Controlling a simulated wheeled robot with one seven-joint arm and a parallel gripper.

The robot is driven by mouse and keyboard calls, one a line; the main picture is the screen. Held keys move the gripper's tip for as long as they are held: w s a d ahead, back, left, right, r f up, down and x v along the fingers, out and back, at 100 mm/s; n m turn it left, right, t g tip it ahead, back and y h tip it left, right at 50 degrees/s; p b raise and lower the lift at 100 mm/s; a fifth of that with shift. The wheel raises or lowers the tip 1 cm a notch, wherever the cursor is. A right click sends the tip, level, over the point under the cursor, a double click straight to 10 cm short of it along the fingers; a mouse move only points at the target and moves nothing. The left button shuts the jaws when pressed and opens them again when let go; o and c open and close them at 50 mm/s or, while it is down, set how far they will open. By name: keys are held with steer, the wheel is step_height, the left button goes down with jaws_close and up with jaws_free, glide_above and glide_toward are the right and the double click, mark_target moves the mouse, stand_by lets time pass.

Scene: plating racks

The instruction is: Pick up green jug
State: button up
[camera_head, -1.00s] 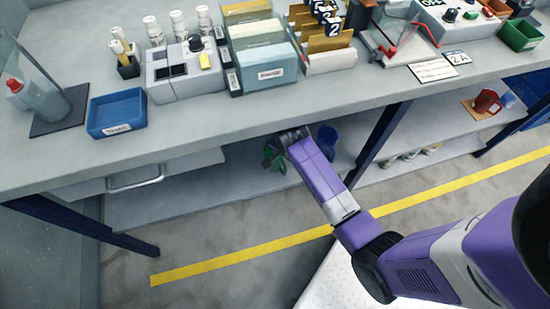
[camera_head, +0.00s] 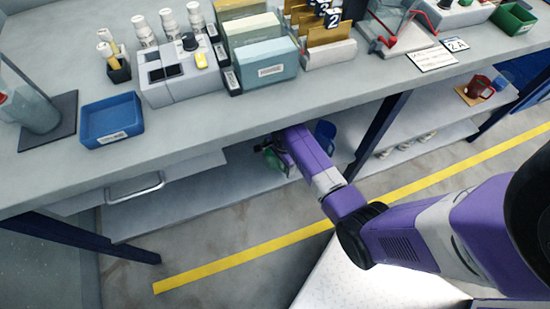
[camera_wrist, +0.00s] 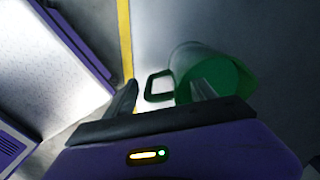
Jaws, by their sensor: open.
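The green jug (camera_wrist: 205,68) lies or stands on the lower shelf, close ahead of my gripper in the wrist view; I cannot tell whether it is upright. Its handle (camera_wrist: 158,86) points left, into the gap between my fingers. My gripper (camera_wrist: 160,94) is open, with one finger left of the handle and the other overlapping the jug's near side. In the head view only a small part of the green jug (camera_head: 274,158) shows beneath the bench edge. My arm and the bench hide the rest of it and my fingertips.
A blue jug (camera_head: 325,135) stands on the lower shelf right of my arm. The benchtop (camera_head: 200,128) overhangs the shelf. A dark blue leg (camera_head: 380,135) stands farther right. A red mug (camera_head: 478,87) sits on the right shelf.

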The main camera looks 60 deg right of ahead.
steer(key=shift+f, duration=0.95)
jaws_close()
steer(key=shift+r, duration=0.1)
